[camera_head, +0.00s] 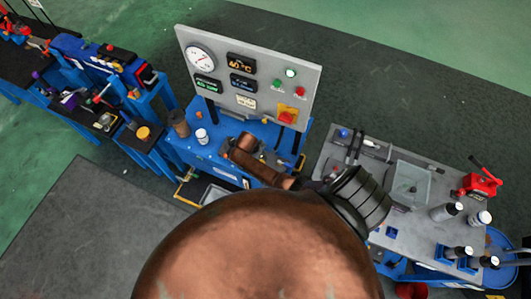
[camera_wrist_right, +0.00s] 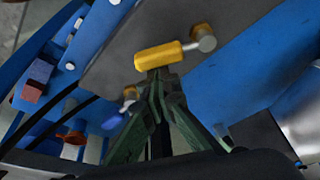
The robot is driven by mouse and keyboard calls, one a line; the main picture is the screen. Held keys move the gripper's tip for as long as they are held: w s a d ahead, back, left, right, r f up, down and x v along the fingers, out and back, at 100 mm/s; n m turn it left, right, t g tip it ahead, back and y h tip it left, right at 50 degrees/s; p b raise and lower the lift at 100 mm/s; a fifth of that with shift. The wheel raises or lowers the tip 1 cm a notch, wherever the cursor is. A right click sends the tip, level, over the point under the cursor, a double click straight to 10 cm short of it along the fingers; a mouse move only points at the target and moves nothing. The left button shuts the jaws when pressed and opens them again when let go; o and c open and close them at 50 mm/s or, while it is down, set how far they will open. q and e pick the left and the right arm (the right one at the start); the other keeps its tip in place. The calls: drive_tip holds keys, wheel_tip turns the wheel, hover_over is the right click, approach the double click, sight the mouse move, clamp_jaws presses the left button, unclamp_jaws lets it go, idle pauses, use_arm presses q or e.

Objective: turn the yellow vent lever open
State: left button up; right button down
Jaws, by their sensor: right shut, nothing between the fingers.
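The yellow lever (camera_wrist_right: 160,55) shows in the right wrist view, lying roughly level across a grey plate. Its right end meets a silver rod and a brass nut (camera_wrist_right: 201,33). My right gripper (camera_wrist_right: 158,76) is shut and empty, its dark green fingers pointing up the picture. In the head view my own brown arm covers the lower middle, and I cannot make out the lever there. My left gripper is in neither view.
A blue handle (camera_wrist_right: 114,122) sits by a brass fitting left of my fingers. A grey gauge panel (camera_head: 225,100) stands behind the blue bench (camera_head: 180,148). A grey table (camera_head: 335,150) at right holds bottles and a red clamp-like tool (camera_head: 480,184).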

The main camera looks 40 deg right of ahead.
drive_tip(key=a+m+g, duration=0.1)
drive_tip(key=a+m, duration=0.1)
drive_tip(key=shift+f+m, duration=0.1)
drive_tip(key=shift+m, duration=0.3)
drive_tip(key=m, duration=0.1)
drive_tip(key=a+m+b, duration=0.1)
drive_tip(key=m, duration=0.1)
drive_tip(key=a+m+g+y+b, duration=0.1)
drive_tip(key=shift+w+a+m, duration=0.1)
drive_tip(key=shift+w+m, duration=0.2)
drive_tip(key=shift+w, duration=0.05)
drive_tip(key=shift+w+a+b, duration=0.25)
drive_tip(key=shift+a+b, duration=0.1)
drive_tip(key=shift+a, duration=0.15)
drive_tip(key=shift+w+a, duration=0.35)
drive_tip(key=shift+w, duration=0.05)
drive_tip(key=shift+w+a, duration=0.15)
drive_tip(key=shift+a, duration=0.05)
drive_tip(key=shift+r, duration=0.2)
drive_tip(key=d+p+v, duration=0.1)
drive_tip(key=p+v, duration=0.5)
drive_tip(key=v, duration=0.3)
drive_tip(key=shift+w+r, duration=0.3)
drive_tip(key=shift+w, duration=0.1)
drive_tip(key=shift+d, duration=0.1)
